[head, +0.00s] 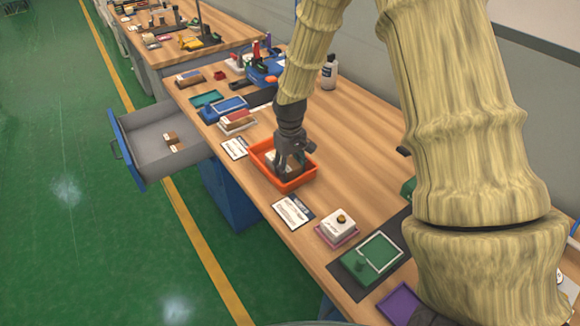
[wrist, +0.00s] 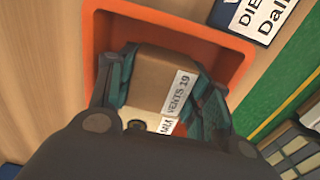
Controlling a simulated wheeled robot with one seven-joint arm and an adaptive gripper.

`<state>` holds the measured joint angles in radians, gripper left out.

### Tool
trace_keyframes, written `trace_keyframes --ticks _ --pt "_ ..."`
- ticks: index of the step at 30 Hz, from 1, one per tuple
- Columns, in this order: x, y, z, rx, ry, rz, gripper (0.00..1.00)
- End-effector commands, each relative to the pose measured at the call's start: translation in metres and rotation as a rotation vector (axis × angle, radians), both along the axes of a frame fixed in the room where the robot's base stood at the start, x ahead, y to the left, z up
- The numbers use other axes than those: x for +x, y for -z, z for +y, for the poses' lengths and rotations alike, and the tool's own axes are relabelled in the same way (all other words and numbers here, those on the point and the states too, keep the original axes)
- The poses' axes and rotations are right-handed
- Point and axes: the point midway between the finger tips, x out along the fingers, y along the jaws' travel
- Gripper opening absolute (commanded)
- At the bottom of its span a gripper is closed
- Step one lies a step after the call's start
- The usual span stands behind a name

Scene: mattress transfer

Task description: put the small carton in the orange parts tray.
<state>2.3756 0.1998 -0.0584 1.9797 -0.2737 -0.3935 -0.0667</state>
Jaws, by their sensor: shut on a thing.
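The orange parts tray (head: 310,174) sits on the wooden workbench near its front edge. It also shows in the wrist view (wrist: 215,36) behind and around my fingers. My gripper (head: 290,165) points down into the tray. In the wrist view my gripper (wrist: 168,90) is shut on the small brown carton (wrist: 158,75), with a finger on each side. The carton has a white label with dark print. It is over or inside the tray; I cannot tell whether it touches the tray floor. A pale item with print lies below the carton, partly hidden by my gripper.
An open grey drawer (head: 150,138) with small brown boxes juts out at the left. Printed cards (head: 293,212) lie beside the tray. A white box (head: 338,224) and a green board (head: 371,260) stand nearer.

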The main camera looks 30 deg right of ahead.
Motion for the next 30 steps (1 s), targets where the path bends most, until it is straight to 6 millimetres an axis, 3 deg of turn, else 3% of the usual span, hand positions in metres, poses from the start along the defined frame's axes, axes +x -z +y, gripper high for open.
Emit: trace_keyframes --ticks 6,7,10,23,30 --pt "0.0 0.003 0.0 0.0 0.0 0.001 0.18" --pt "0.0 0.003 0.0 0.0 0.0 0.0 0.55" --pt "0.0 0.003 0.0 0.0 0.0 0.0 0.71" --pt "0.0 -0.002 0.0 0.0 0.0 -0.001 0.71" --pt "0.001 -0.028 0.0 0.0 0.0 -0.003 0.71"
